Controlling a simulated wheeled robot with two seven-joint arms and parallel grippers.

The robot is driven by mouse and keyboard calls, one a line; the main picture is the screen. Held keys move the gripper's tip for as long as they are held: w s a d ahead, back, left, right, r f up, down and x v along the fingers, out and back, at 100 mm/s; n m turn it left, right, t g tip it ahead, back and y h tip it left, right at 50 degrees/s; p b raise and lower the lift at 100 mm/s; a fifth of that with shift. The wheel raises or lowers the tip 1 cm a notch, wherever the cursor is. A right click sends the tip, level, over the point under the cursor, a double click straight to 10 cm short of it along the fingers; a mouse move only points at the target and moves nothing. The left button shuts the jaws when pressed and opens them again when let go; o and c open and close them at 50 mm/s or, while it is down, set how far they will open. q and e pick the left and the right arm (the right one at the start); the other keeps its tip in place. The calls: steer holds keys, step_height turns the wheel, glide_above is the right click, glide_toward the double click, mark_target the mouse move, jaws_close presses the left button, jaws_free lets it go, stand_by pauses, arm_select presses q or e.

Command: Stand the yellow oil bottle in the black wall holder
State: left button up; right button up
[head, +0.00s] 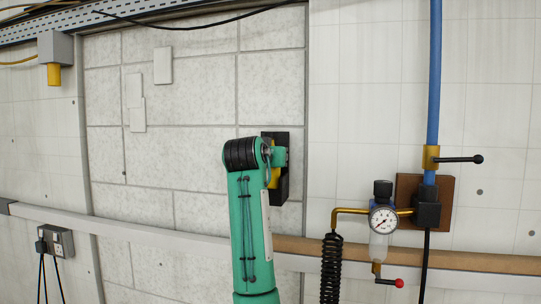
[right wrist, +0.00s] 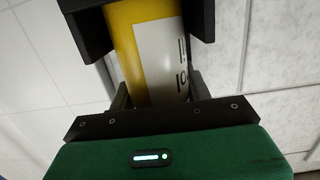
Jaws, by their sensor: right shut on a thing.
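The black wall holder (head: 282,190) is fixed to the pale panel wall, just right of centre in the head view, partly covered by my right arm. A small part of the yellow oil bottle (head: 273,178) shows in front of it. In the right wrist view the yellow bottle (right wrist: 128,45) with its white label fills the space between dark blocks. My right gripper (right wrist: 150,62) is shut on the bottle. The bottle's ends are out of that view, and I cannot tell whether it is seated in the holder. My left gripper is not in view.
To the right stand a pressure gauge (head: 383,219), a black coiled hose (head: 331,268) and a blue pipe (head: 434,75) with a black lever (head: 462,159). A rail (head: 150,222) runs along the wall below. The wall left of the holder is mostly clear.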

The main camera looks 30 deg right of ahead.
steer(key=shift+w+d+f, duration=0.15)
steer(key=shift+d+f, duration=0.1)
steer(key=shift+f, duration=0.6)
steer(key=o, duration=1.1)
steer(key=shift+c, duration=0.2)
steer(key=shift+o, duration=0.6)
steer(key=shift+s+d+r, duration=0.15)
steer(key=shift+s+d, duration=0.1)
steer(key=shift+s, duration=0.1)
steer(key=shift+w+a+r, duration=0.1)
steer(key=shift+a, duration=0.05)
